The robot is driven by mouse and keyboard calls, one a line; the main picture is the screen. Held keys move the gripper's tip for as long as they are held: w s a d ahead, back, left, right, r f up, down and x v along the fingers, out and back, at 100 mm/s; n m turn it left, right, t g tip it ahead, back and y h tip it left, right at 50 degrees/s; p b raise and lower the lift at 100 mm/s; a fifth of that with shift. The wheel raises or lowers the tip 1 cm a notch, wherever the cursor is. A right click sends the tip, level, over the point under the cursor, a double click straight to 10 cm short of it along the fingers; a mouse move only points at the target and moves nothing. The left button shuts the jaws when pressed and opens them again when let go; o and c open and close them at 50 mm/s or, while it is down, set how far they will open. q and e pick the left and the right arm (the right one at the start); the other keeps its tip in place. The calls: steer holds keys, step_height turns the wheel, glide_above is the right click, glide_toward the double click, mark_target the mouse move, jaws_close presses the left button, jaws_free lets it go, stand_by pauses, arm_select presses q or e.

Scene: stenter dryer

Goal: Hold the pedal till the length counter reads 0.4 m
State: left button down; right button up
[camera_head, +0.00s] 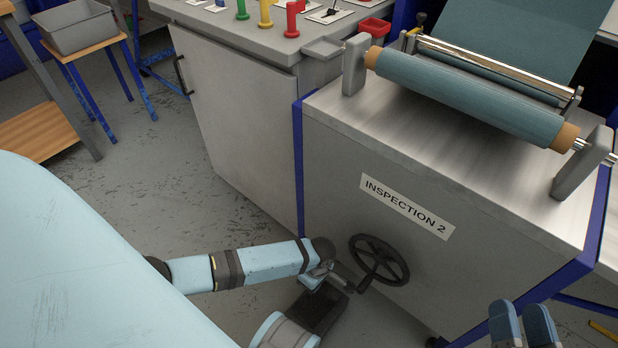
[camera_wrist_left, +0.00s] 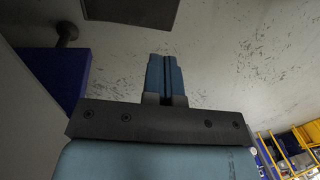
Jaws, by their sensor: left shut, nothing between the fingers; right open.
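The pedal (camera_head: 322,313) appears as a dark, flat piece on the floor below the handwheel, partly hidden by my left arm. In the left wrist view a dark flat plate (camera_wrist_left: 130,10), likely the pedal, lies at the top edge, beyond the fingertips and apart from them in the picture. My left gripper (camera_wrist_left: 163,60) is shut with nothing between its blue fingers; whether it touches anything in the head view I cannot tell. My right gripper (camera_head: 520,306) is open and empty at the lower right, in front of the inspection cabinet. I cannot make out a length counter display.
A teal fabric roll (camera_head: 470,95) sits on the cabinet marked INSPECTION 2 (camera_head: 407,206). A dark handwheel (camera_head: 379,260) sticks out of its front. Open floor (camera_head: 165,180) lies further left, before a stool with a grey bin (camera_head: 78,28).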

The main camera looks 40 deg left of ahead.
arm_select(q)
steer(key=b, duration=0.4)
glide_above(308, 306)
step_height(308, 306, down, 6)
steer(key=f+b, duration=0.2)
steer(key=f, duration=0.1)
steer(key=f+b, duration=0.2)
steer(key=f, duration=0.1)
steer(key=shift+s+d+f, duration=0.2)
steer(key=shift+s+f+b, duration=0.2)
steer(key=shift+f+b, duration=0.3)
steer(key=shift+f, duration=0.2)
arm_select(e)
steer(key=w+f+n, duration=0.1)
steer(key=d+f+n, duration=0.1)
steer(key=f, duration=0.1)
steer(key=w+f+n, duration=0.1)
steer(key=n, duration=0.1)
steer(key=shift+w+d+f, duration=0.15)
steer(key=shift+w+f, duration=0.2)
steer(key=shift+f, duration=0.05)
steer(key=shift+r+y, duration=0.1)
steer(key=shift+y, duration=0.2)
